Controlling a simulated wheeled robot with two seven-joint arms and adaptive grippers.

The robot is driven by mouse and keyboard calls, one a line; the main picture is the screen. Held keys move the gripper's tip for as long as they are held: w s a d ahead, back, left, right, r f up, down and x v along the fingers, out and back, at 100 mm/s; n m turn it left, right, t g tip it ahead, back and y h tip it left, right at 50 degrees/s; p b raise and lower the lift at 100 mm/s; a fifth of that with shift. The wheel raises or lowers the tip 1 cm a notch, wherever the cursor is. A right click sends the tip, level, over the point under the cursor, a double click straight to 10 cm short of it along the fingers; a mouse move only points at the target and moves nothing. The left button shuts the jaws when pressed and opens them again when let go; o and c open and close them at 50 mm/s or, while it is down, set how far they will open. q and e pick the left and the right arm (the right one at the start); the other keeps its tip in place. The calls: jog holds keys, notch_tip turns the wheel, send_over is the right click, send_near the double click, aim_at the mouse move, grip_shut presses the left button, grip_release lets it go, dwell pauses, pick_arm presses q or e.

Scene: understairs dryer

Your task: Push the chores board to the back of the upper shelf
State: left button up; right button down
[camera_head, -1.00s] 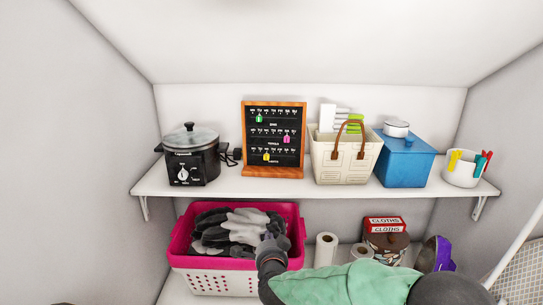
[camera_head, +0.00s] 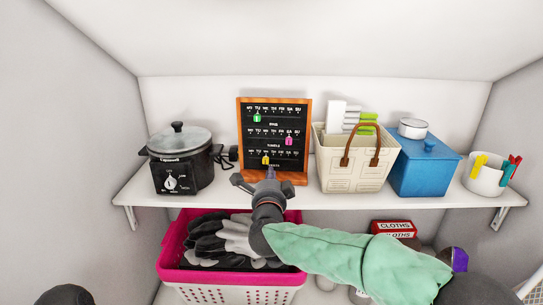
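The chores board (camera_head: 274,138) is a black panel in an orange-brown wooden frame with a foot. It stands upright on the upper shelf (camera_head: 230,199), with green, pink and yellow tags on its rows of day letters. A gap to the back wall cannot be judged exactly. My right gripper (camera_head: 268,178) is at the shelf's front edge, just before the board's foot, and overlaps its lower edge in the picture. Whether it touches the board is unclear. Its fingertips are hard to make out, and no object shows in it.
A slow cooker (camera_head: 181,160) with a cord stands left of the board. A cream basket (camera_head: 350,165) stands close on its right, then a blue box (camera_head: 422,170) and a white cup (camera_head: 485,178).

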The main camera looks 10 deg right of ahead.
aim_at(272, 154)
jog(key=p+x, duration=0.3)
jog(key=x, duration=0.7)
jog(key=shift+w+f, duration=0.1)
jog(key=shift+w, duration=0.2)
